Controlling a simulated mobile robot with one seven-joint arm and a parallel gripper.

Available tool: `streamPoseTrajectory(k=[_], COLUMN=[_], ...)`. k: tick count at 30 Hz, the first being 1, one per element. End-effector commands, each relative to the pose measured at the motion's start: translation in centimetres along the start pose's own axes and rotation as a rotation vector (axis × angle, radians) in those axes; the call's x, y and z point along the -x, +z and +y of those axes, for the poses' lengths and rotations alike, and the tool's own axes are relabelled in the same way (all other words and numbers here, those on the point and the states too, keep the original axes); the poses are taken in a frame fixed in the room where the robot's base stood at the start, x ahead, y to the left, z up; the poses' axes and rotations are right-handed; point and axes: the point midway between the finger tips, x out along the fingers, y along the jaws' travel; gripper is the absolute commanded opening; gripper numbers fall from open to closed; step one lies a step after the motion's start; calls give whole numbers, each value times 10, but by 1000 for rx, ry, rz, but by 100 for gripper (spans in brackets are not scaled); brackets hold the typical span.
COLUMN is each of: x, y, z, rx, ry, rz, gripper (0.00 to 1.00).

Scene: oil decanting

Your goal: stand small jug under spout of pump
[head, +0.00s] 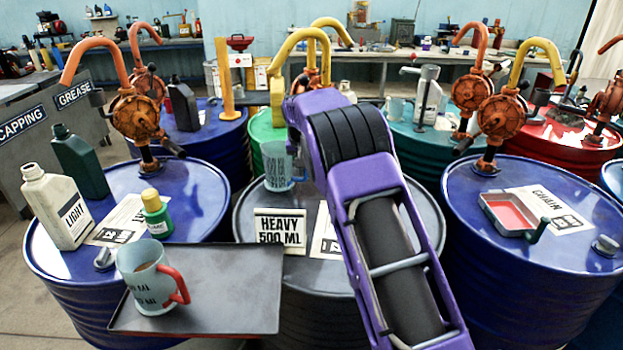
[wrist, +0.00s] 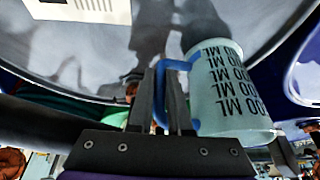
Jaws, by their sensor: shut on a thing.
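The small jug (head: 277,168) is pale blue-grey with dark volume marks and stands out at the left of my arm, over the back of the grey drum (head: 255,205). In the wrist view the jug (wrist: 225,92) shows large, with its blue handle (wrist: 178,65) between the fingers. My gripper (wrist: 168,85) is shut on that handle; in the head view my purple arm hides it. The yellow pump's spout (head: 277,105) hangs above the jug in the head picture. Most of that pump is hidden by my arm. Whether the jug touches the drum I cannot tell.
A black tray (head: 240,290) at the front left holds a filled jug (head: 148,278) with a red handle. A HEAVY 500 ML card (head: 280,231) stands on the grey drum. Blue drums flank it, with an orange pump (head: 138,115) left and a yellow-spouted pump (head: 502,118) right.

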Motion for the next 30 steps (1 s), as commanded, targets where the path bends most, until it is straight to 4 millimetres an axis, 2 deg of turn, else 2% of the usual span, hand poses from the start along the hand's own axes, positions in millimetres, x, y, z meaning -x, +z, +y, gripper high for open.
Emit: streamPoseTrajectory(k=[1, 3, 17, 18, 22, 30], x=[-15, -21, -26, -26, -26, -26], y=[6, 8, 10, 10, 10, 10], z=[-5, -9, -11, -11, -11, -11], rx=[3, 3, 2, 2, 2, 2], ry=[0, -1, 0, 0, 0, 0], rz=[-3, -2, -2, -2, -3, -2], gripper=[0, 0, 0, 22, 46, 47])
